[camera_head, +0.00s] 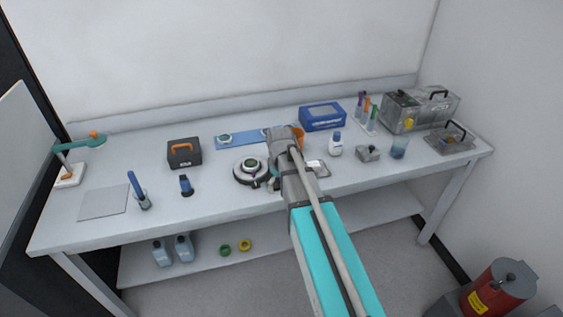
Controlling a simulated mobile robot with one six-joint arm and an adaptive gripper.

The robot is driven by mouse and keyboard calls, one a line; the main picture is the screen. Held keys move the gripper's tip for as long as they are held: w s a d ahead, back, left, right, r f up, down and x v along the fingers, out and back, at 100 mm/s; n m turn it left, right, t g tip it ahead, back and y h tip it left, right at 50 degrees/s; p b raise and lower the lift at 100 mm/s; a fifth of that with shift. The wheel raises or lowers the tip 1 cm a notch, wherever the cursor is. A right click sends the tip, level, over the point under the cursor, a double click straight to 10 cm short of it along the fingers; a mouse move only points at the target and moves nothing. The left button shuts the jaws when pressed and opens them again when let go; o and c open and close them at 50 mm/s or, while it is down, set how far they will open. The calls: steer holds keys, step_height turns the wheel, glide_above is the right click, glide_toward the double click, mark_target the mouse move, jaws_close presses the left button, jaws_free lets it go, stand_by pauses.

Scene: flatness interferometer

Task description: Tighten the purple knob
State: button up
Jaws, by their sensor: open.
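No knob can be clearly made out as the purple one. A small purple-topped upright item (362,98) stands in a rack at the back right, too small to tell what it is. A round dark-rimmed device (251,170) with a pale top and a green-ringed centre sits mid-bench. My gripper (273,184) is just right of this device, small in view and partly hidden by my arm. It is open, and nothing shows between its fingers. I cannot tell whether it touches the device.
A blue plate (240,140) lies behind the device.

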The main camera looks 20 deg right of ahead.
steer(key=w+d+r+n+p, duration=0.3)
steer(key=w+r+p, duration=0.5)
steer(key=r+p, duration=0.1)
steer(key=shift+w+r+n, duration=0.3)
steer(key=shift+w+r, duration=0.05)
steer(key=shift+r, duration=0.45)
steer(key=shift+f, duration=0.2)
step_height(320, 180, down, 13)
steer(key=b, duration=1.3)
steer(key=shift+f+b, duration=0.2)
steer(key=shift+b, duration=0.1)
steer(key=c, duration=1.1)
steer(key=shift+c, duration=0.2)
